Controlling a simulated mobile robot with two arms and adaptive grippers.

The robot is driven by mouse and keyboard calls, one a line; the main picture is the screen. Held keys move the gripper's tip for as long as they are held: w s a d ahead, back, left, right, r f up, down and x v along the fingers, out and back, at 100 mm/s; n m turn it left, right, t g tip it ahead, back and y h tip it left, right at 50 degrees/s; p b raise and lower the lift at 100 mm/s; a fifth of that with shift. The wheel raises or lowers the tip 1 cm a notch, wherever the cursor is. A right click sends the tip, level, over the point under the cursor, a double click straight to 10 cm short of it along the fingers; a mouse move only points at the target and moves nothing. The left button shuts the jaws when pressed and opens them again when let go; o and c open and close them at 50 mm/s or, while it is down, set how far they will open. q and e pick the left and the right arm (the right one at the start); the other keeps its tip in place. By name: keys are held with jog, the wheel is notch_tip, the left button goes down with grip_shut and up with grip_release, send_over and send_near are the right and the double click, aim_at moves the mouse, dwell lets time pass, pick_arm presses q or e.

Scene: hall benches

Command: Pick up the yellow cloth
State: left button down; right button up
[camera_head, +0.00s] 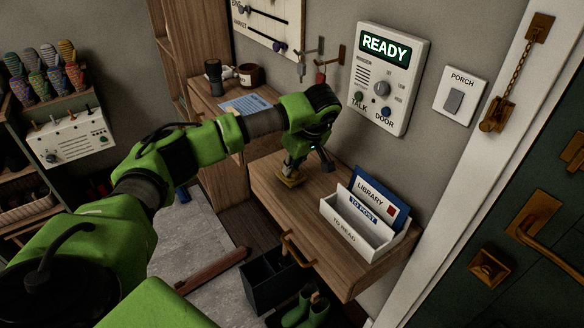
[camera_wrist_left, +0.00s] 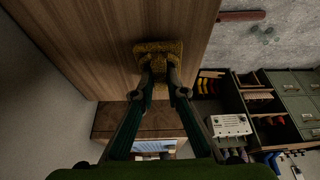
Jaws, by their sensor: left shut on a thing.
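The yellow cloth (camera_head: 288,178) is at the left end of the wooden bench top (camera_head: 300,208), under my left gripper (camera_head: 293,168). In the left wrist view the cloth (camera_wrist_left: 158,48) is a bunched, textured yellow piece at the fingertips. My left gripper (camera_wrist_left: 159,76) points down and is shut on the cloth, with its two fingers close together. I cannot tell whether the cloth is clear of the wood or still touching it. My right gripper is not in view.
A white letter rack (camera_head: 352,232) with cards stands at the right of the bench top. A wall panel reading READY (camera_head: 388,80) is above. A dark bin (camera_head: 270,285) and green boots (camera_head: 302,308) are on the floor below. Bare wood lies between cloth and rack.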

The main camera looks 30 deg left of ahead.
pick_arm(q)
jog(key=s+d+r+p, duration=0.8)
jog(key=s+r+p, duration=0.2)
jog(key=s+r, duration=0.1)
jog(key=shift+s+d+r, duration=0.15)
jog(key=shift+d+r, duration=0.05)
jog(key=shift+r, duration=0.2)
jog(key=shift+f, duration=0.1)
